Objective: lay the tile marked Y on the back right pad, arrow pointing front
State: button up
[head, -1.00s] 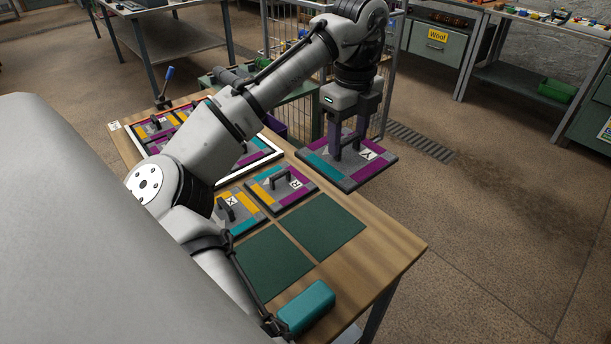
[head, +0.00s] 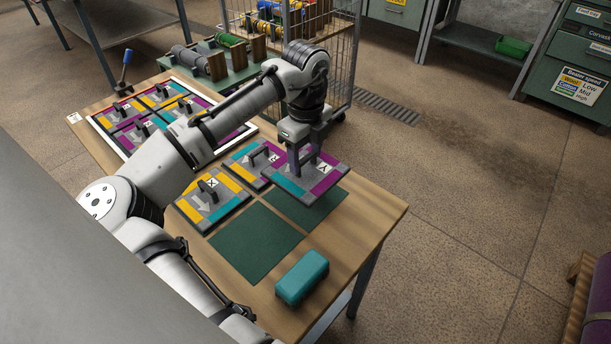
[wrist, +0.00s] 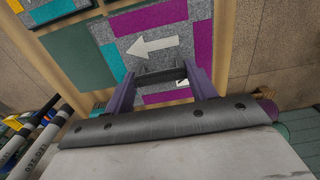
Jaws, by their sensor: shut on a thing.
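The Y tile (head: 325,184), grey with purple and teal edge strips, hangs from my gripper (head: 300,172), which is shut on its handle. In the head view it overlaps the far bare dark green pad (head: 308,211), covering part of it, and the edge of the R tile (head: 243,152). Its height above the pad is hard to judge. The wrist view shows the tile's white arrow (wrist: 153,46) pointing left; my gripper (wrist: 160,78) is over the handle. The X tile (head: 212,215) lies beside the R tile. The nearer green pad (head: 258,244) is bare.
A teal block (head: 302,278) lies near the table's front right corner. A white-framed tray (head: 240,137) with several handled tiles is at the left back, with a blue-handled tool (head: 125,60) behind it. A wire cage (head: 343,60) stands beyond the table.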

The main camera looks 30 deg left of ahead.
aim_at(306, 179)
jog(key=shift+f+p, duration=0.3)
jog(key=shift+f, duration=3.55)
jog(key=shift+f, duration=0.1)
jog(key=o, duration=1.3)
notch_tip(306, 179, up, 12)
jog(key=shift+r+b, duration=0.15)
jog(key=shift+b, duration=0.75)
